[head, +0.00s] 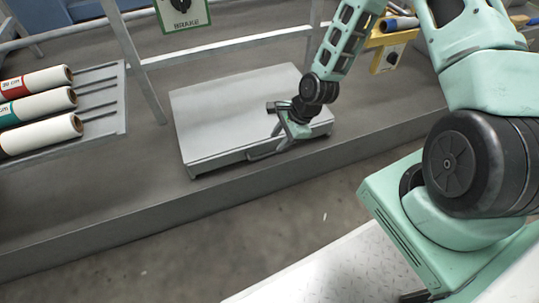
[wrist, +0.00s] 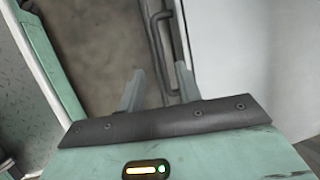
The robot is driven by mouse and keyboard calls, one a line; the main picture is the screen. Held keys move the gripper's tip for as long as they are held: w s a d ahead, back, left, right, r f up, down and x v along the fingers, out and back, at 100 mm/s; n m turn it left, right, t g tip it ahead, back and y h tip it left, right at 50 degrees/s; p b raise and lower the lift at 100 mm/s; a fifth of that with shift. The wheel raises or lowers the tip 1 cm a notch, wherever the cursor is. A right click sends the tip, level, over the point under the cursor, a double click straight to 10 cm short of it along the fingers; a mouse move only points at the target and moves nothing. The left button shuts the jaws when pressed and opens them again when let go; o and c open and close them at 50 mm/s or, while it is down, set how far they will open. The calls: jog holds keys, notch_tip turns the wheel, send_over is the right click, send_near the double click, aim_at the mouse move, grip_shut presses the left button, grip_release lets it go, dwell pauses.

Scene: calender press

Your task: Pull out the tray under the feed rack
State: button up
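The tray (head: 235,112) is a flat, light grey metal box low on the platform in the head view. A grey bar handle (head: 268,152) sticks out from its front side. My gripper (head: 282,137) is at the right part of that handle. In the wrist view, the two fingers of my gripper (wrist: 159,90) stand apart. The dark handle bar (wrist: 158,45) runs down between them, closer to the right finger. I cannot tell whether a finger touches it. The tray's pale surface (wrist: 240,50) fills the right side of the wrist view.
A rack (head: 112,108) with white rolls (head: 40,105) is at the left. Frame rails (head: 225,47) and a sign with a black knob (head: 182,12) are behind the tray. A raised platform edge (head: 120,232) runs in front, with bare floor (head: 210,245) before it. A yellow holder (head: 385,58) is at the right.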

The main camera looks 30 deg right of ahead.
aim_at(267, 155)
jog(key=b+x, duration=0.2)
jog(key=x, duration=0.5)
jog(key=shift+a+f+b, duration=0.1)
jog(key=shift+f+b, duration=0.2)
jog(key=shift+c, duration=0.2)
grip_shut()
